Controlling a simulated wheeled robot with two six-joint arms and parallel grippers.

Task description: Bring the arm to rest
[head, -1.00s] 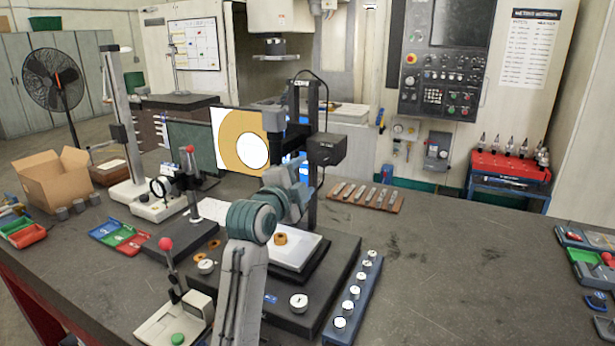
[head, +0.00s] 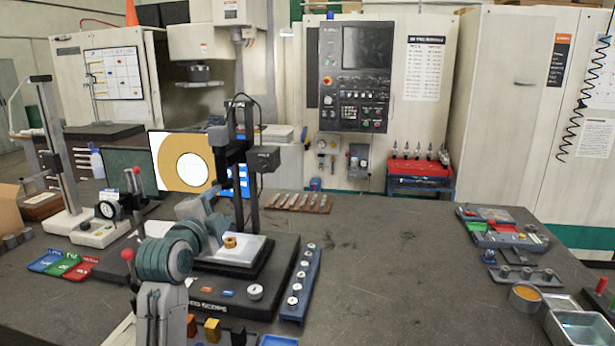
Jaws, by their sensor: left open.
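My left arm comes up from the bottom left with grey links and teal joints. My left gripper (head: 215,224) is open, beside and left of a small brass ring (head: 230,242); its fingertips are small and partly hidden by the wrist. The ring lies on the white plate (head: 250,253) of the dark scope base (head: 228,290). I see no contact between gripper and ring, though the gap is hard to judge. My right gripper is not in view.
The scope's dark column (head: 250,170) stands just behind my gripper. A blue rack (head: 300,292) of white-topped pieces lies right of the base. A dial stand (head: 110,205) is at left. The table's middle right (head: 400,260) is clear; trays (head: 500,227) lie at far right.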

